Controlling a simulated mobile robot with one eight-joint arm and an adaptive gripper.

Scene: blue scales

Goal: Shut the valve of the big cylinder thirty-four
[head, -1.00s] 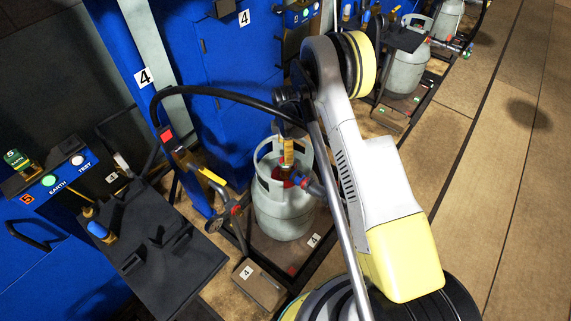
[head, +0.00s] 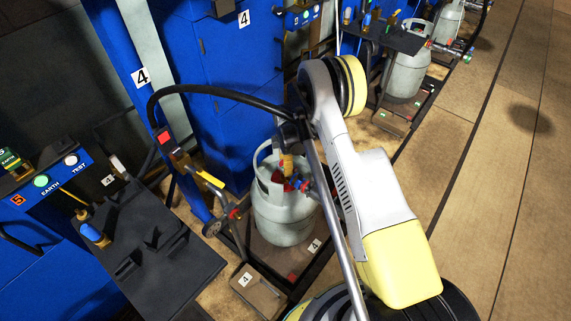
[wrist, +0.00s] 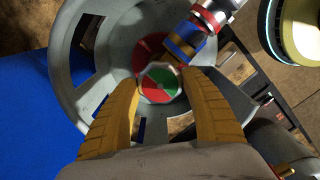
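A pale grey gas cylinder (head: 283,218) with an open collar stands on the platform marked 4 in the head view. Its number thirty-four is not readable. The wrist view looks down into the collar (wrist: 82,68). A round valve knob with red and green sectors (wrist: 158,83) sits in the middle, with a larger red part behind it. My gripper (wrist: 160,80) is open, its two yellow ribbed fingers on either side of the knob. Contact cannot be told. In the head view my gripper (head: 288,167) is inside the collar, partly hidden by my arm.
A blue, red and silver hose connector (wrist: 198,36) reaches the valve close by my right finger. A black hose (head: 225,95) arches above the cylinder. A black tray (head: 155,245) is at left; another cylinder (head: 405,75) stands behind. Floor at right is clear.

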